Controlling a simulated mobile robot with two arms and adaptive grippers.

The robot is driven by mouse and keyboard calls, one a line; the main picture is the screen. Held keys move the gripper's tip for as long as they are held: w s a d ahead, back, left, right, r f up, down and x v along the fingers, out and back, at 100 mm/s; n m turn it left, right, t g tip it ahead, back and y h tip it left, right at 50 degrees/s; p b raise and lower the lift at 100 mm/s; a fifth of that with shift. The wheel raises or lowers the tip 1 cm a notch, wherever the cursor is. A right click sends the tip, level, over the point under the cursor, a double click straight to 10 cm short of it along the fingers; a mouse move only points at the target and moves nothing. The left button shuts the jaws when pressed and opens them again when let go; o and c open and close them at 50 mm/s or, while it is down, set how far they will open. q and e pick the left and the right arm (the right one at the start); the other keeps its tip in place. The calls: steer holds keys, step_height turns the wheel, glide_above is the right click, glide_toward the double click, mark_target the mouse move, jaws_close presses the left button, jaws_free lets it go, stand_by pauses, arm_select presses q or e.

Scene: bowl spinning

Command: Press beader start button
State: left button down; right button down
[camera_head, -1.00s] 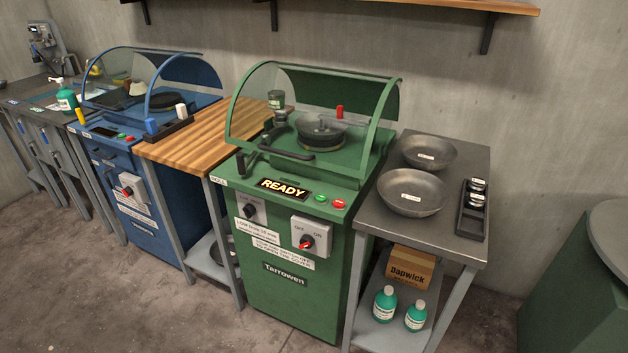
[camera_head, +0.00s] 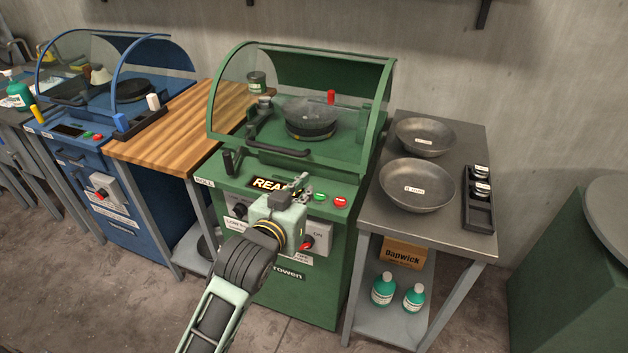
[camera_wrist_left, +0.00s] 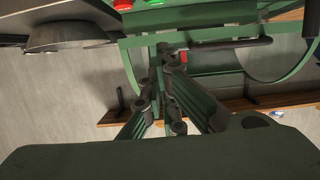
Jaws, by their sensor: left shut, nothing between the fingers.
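The green machine (camera_head: 300,312) has a green button (camera_head: 320,198) and a red button (camera_head: 340,201) on its sloped panel, right of a lit display (camera_head: 262,183) that reads READY in the earlier frame. My left gripper (camera_head: 302,184) is shut and empty, just left of the green button and over the panel; I cannot tell its height above it. It hides the display's right part. In the left wrist view, the gripper (camera_wrist_left: 168,52) points toward the machine, with the green button (camera_wrist_left: 152,3) and red button (camera_wrist_left: 123,4) at the top edge. My right gripper is not in view.
A clear hood (camera_head: 290,90) covers the round tool (camera_head: 310,120). A black handle (camera_head: 278,148) crosses its front. A grey knob box (camera_head: 318,238) sits below the panel. Two metal bowls (camera_head: 415,203) rest on the right table (camera_head: 370,225). A wooden table (camera_head: 180,135) stands left.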

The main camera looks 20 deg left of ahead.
arm_select(q)
steer(key=shift+r, duration=0.15)
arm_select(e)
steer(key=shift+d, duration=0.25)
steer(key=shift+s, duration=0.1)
arm_select(q)
steer(key=p, duration=0.1)
glide_above(320, 196)
steer(key=s, duration=0.1)
steer(key=f, duration=0.5)
steer(key=shift+s+d, duration=0.2)
steer(key=shift+s+f, duration=0.1)
steer(key=shift+f, duration=0.65)
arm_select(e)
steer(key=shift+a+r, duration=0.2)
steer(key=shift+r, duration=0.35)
